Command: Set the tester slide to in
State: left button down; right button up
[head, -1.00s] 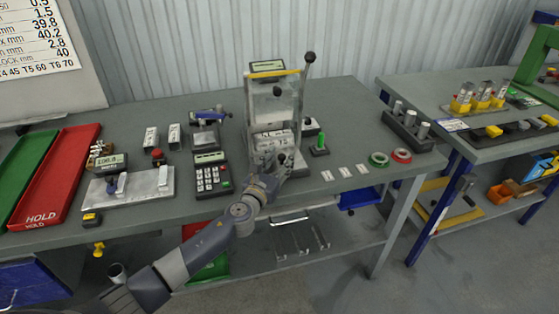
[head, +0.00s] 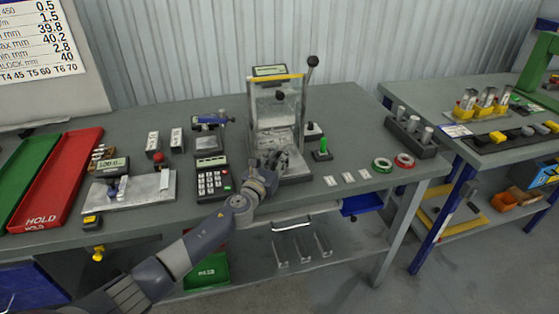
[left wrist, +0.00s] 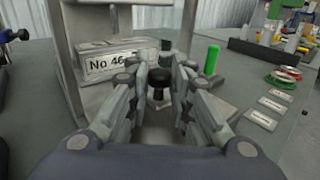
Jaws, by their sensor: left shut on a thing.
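The tester (head: 250,115) stands at the table's middle, a tall frame with a clear front panel, a yellow top bar and a side lever with a black knob (head: 313,61). My left gripper (head: 280,158) is low at the tester's front. In the left wrist view, my left gripper (left wrist: 159,88) has its fingers on both sides of a small black knob (left wrist: 158,76) and is shut on it. A block labelled "No 46" (left wrist: 112,62) sits just behind and left of the knob; its label is partly covered by a finger. My right gripper is not in view.
A keypad (head: 212,180) stands left of the tester. A green peg (head: 323,147) is close on its right, with white tags (head: 347,178) and green and red tape rolls (head: 403,160) beyond. Red tray (head: 58,180) and gauge (head: 130,188) are further left.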

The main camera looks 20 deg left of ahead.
pick_arm(q)
jog(key=c, duration=1.4)
grip_release()
jog(key=shift+w+a+r, duration=0.1)
jog(key=shift+w+a, duration=0.05)
jog(key=s, duration=0.8)
jog(key=s+a, duration=0.1)
jog(key=s, duration=0.3)
